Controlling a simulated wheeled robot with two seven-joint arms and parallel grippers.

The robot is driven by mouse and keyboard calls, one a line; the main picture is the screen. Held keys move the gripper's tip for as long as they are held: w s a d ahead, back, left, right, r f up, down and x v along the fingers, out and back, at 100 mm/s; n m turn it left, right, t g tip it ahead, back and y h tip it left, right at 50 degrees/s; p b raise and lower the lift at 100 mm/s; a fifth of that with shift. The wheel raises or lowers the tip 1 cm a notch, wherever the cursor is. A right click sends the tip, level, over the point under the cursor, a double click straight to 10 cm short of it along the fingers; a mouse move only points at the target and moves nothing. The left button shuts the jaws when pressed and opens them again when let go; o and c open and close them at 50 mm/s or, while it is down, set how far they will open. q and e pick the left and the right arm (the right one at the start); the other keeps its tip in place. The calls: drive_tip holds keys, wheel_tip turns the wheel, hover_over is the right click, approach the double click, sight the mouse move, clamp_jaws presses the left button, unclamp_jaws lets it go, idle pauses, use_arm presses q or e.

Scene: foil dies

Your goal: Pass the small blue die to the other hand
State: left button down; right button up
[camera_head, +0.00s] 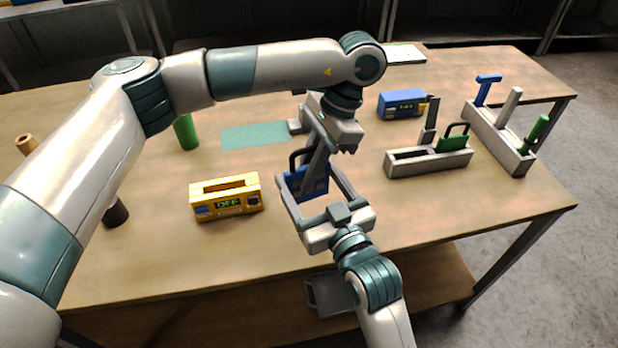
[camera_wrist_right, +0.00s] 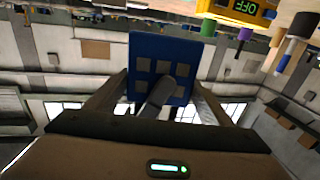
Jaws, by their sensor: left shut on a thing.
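The small blue die (camera_head: 318,188) is a flat blue block with a dark loop handle and pale squares on its face. It hangs above the table in the head view. My left gripper (camera_head: 317,158) reaches down from above and is shut on it. My right gripper (camera_head: 311,178) comes from the front edge, with one finger on each side of the die, open. In the right wrist view the die (camera_wrist_right: 146,50) stands upright between the two fingers, with a grey rod in front of its face. Whether the right fingers touch the die cannot be told.
A yellow box with a display (camera_head: 226,197) stands left of the grippers. A grey holder (camera_head: 408,165) with a green die stands right, beside a grey tool caddy (camera_head: 492,134) and a blue box (camera_head: 397,103). A teal mat (camera_head: 250,135) and green cylinder (camera_head: 185,132) lie behind.

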use_arm(q)
drive_tip(key=c, duration=1.7)
unclamp_jaws()
drive_tip(key=shift+r, duration=0.1)
drive_tip(key=v, duration=1.1)
drive_tip(key=shift+w+d+r, duration=0.15)
drive_tip(key=shift+d+r, duration=0.05)
drive_tip(key=shift+r, duration=0.15)
drive_tip(key=shift+f, duration=0.1)
